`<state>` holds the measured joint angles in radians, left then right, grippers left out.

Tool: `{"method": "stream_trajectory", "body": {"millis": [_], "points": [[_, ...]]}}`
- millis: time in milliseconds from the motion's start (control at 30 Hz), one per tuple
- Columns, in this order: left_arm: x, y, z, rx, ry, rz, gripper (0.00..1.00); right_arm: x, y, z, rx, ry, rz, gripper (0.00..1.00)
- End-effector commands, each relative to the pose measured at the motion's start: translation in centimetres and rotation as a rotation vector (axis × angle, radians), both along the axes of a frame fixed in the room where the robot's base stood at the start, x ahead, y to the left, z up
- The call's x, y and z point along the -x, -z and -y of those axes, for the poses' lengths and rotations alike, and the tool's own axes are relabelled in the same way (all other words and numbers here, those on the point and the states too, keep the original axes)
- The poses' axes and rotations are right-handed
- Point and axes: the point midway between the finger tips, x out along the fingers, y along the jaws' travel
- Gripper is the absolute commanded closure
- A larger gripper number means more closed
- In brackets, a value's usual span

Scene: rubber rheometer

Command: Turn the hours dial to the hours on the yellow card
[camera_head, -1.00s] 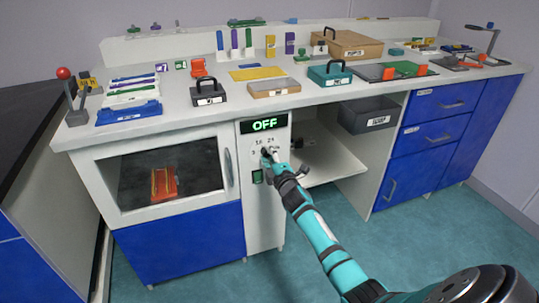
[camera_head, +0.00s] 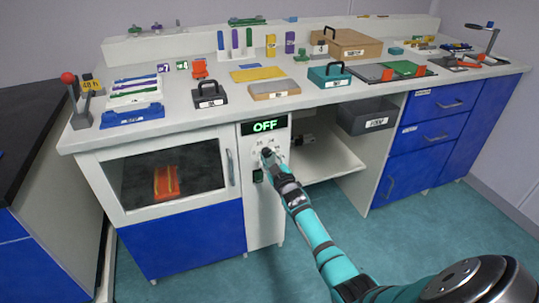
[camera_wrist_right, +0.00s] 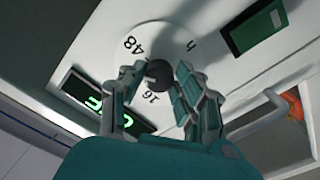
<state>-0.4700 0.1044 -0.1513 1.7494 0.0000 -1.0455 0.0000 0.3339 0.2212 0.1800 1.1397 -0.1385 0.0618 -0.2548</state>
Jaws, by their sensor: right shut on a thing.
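The hours dial (camera_wrist_right: 158,72) has a dark round knob at the centre of a pale disc with printed numbers, 48 and 16 among them. In the head view it sits on the white panel under the green OFF display (camera_head: 265,126). My right gripper (camera_head: 267,158) is at the dial, its fingers closed on either side of the knob; it shows too in the wrist view (camera_wrist_right: 155,88). The knob's pointer direction cannot be read. The yellow card (camera_head: 91,84) stands at the back left of the worktop, partly behind a red-knobbed lever, its text small. My left gripper is out of view.
A dark green switch (camera_head: 257,176) is just below the dial, and a glass oven door (camera_head: 165,182) with an orange item inside is left of it. An open shelf (camera_head: 325,160) lies to the right. The worktop holds boxes, cards and tools.

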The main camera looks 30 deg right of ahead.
Motion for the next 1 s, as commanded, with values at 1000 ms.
{"method": "stream_trajectory", "body": {"millis": [1000], "points": [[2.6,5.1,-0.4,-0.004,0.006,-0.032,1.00,0.0,0.3,-0.2,-0.540,0.001,0.124,1.00]]}}
